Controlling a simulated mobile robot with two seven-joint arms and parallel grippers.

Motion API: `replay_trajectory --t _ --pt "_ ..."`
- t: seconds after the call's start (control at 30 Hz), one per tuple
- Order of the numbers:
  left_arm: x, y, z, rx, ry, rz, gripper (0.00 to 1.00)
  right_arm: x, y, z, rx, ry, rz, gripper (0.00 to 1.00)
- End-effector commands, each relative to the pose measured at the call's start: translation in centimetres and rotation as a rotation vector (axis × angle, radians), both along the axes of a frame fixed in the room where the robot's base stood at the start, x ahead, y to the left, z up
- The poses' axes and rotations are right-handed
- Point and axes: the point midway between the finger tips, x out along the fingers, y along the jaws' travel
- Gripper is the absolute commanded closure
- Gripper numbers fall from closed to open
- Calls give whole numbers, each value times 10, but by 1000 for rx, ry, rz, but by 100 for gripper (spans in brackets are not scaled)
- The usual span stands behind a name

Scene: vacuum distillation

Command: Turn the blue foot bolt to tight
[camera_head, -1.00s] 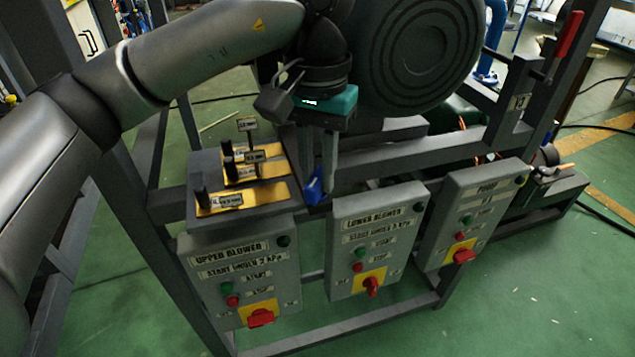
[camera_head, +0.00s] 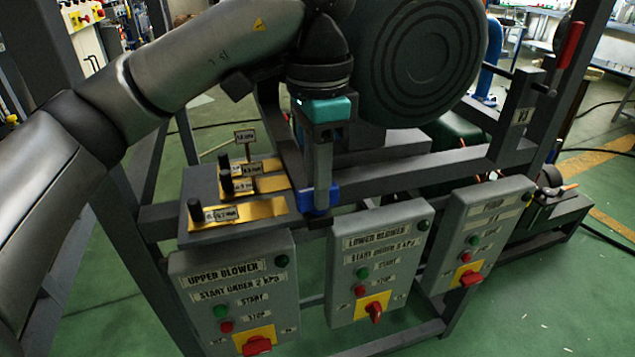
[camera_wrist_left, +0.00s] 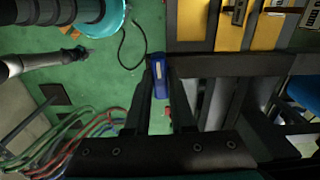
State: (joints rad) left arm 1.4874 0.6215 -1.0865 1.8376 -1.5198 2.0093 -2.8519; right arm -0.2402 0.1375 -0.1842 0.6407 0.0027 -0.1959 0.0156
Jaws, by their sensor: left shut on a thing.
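The blue foot bolt (camera_head: 319,199) sits at the frame rail, just right of the yellow-plated box and above the gap between two control boxes. It also shows in the left wrist view as a blue block with a pale label (camera_wrist_left: 158,76). My left gripper (camera_head: 318,190) points down with its fingers on the bolt, shut on it. In the left wrist view its two dark fingers (camera_wrist_left: 160,85) reach up to the blue piece, one on each side. My right gripper is in neither view.
The upper blower box (camera_head: 236,290), lower blower box (camera_head: 380,260) and pump box (camera_head: 475,235) hang along the front rail. Short black levers stand on the yellow-plated box (camera_head: 238,208). A large dark round housing (camera_head: 425,62) is close to my left wrist.

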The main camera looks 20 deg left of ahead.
Motion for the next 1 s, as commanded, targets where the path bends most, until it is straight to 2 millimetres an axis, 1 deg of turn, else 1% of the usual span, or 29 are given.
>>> replay_trajectory --t 0.23,0.7,0.73,0.97,1.0 --pt "0 0 1 -2 -3 -61 100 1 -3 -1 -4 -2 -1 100" --pt "0 0 1 -2 -4 -74 100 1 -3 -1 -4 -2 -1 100" --pt "0 0 1 -2 -4 -74 74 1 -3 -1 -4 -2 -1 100" --pt "0 0 1 -1 -2 -72 48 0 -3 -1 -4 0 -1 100" --pt "0 0 1 -1 -2 -72 48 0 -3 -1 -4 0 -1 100"
